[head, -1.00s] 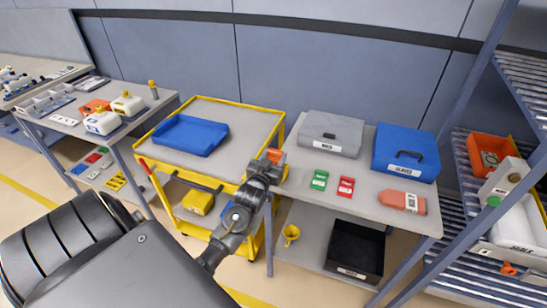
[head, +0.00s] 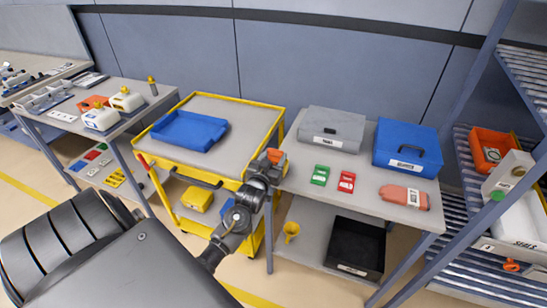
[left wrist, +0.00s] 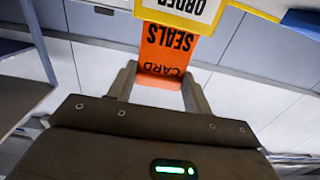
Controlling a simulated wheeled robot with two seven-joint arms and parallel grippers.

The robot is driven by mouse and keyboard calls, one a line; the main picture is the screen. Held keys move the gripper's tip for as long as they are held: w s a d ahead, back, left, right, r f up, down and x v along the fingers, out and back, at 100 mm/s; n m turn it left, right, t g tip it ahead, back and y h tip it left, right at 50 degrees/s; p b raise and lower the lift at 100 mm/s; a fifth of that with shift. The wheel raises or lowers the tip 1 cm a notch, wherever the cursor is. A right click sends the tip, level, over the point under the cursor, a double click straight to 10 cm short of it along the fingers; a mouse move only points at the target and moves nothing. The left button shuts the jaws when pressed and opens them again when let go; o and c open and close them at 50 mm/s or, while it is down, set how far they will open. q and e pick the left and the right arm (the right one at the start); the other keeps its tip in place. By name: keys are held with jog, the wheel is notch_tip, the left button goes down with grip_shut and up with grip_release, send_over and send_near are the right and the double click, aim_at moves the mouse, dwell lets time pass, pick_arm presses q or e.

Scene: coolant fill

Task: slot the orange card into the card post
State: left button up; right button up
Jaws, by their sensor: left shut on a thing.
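My left gripper (head: 268,160) is shut on the orange card (head: 276,155), above the gap between the yellow trolley and the grey table. In the left wrist view, the orange card (left wrist: 165,50) sits between the fingertips, its black lettering "SEALS CARD" upside down. A yellow-edged white plate lettered "ORDER" (left wrist: 190,10) overlaps the card's far end in that view. It may be part of the card post; I cannot tell whether card and plate touch. I cannot make out the post in the head view. My right gripper is not in view.
The yellow trolley (head: 245,106) carries a blue tray (head: 188,131). The grey table (head: 300,180) holds a grey case (head: 332,128), a blue case (head: 407,148), green (head: 320,175) and red (head: 347,182) items and an orange-pink pouch (head: 404,197). A shelf rack stands at right.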

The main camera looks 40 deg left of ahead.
pick_arm(q)
jog(key=shift+f+b, duration=0.8)
jog(key=shift+f, duration=0.4)
jog(key=o, duration=1)
jog(key=shift+s, duration=0.1)
jog(key=b+v, duration=0.3)
jog(key=v, duration=0.7)
jog(key=shift+s+d, duration=0.2)
jog(key=shift+s, duration=0.05)
